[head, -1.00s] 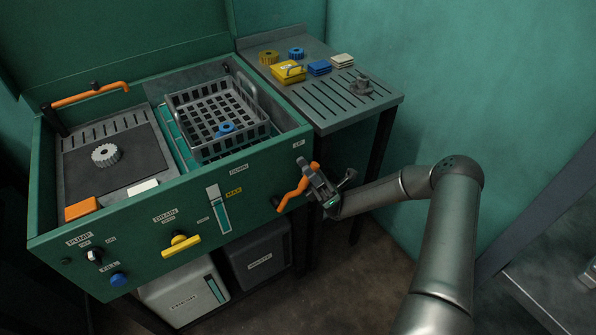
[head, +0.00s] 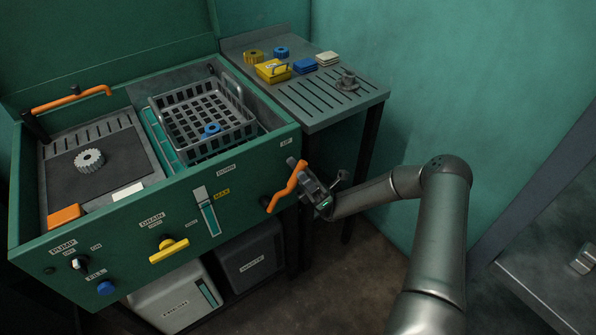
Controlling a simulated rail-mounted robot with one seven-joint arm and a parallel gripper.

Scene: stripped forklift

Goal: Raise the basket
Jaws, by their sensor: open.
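The grey wire basket (head: 206,117) sits in the right-hand bay of the green washing cabinet, with a blue toothed part (head: 211,129) inside it. An orange crank handle (head: 287,187) sticks out from the right end of the front panel, between the "UP" and "DOWN" labels. It slants up to the right. My gripper (head: 309,181) is at the upper end of the orange handle, on its right side. Its jaws are open, and it holds nothing. Whether a finger touches the handle cannot be made out.
A slotted side shelf (head: 318,95) at the right carries a yellow box (head: 272,71), blue and pale stacks and toothed parts. A yellow drain lever (head: 169,250) and knobs are on the front panel. Two bins (head: 250,254) stand below. Floor is free at the right.

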